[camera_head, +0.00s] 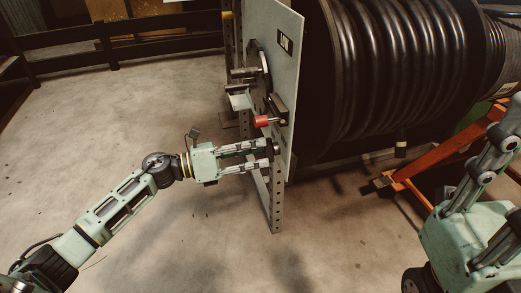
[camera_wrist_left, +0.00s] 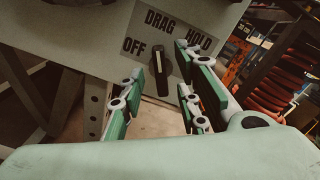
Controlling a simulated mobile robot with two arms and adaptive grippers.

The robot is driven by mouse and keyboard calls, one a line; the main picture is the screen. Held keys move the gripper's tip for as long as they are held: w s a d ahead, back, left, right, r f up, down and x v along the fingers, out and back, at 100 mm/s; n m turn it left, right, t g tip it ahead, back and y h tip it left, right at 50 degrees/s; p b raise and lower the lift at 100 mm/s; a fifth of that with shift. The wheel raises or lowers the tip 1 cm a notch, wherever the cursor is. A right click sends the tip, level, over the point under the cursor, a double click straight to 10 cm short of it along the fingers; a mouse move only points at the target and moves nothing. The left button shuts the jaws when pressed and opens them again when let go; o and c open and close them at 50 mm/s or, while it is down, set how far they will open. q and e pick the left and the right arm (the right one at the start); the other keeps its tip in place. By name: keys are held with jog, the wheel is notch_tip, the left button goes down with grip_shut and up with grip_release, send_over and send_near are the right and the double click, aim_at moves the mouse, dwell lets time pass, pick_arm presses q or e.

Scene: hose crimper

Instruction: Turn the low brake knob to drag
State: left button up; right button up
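The low brake knob (camera_wrist_left: 162,75) is a black bar knob with a pale line, on a plate marked OFF, DRAG and HOLD. In the left wrist view its line points up toward the DRAG label. My left gripper (camera_head: 270,153) is open at the grey panel's lower edge; in the wrist view its fingers stand either side of the knob, with gaps showing. I cannot tell how far the tips are from the panel. In the head view the knob is not clearly visible behind the fingers. My right gripper (camera_head: 485,205) is at the right edge, partly cut off.
A red-ended handle (camera_head: 262,121) sticks out just above my left gripper. The grey panel (camera_head: 275,60) stands beside a large reel of black hose (camera_head: 400,70). An orange frame (camera_head: 420,160) is at the right. The floor (camera_head: 110,120) at left is clear.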

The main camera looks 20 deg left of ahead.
pick_arm(q)
jog(key=v, duration=1)
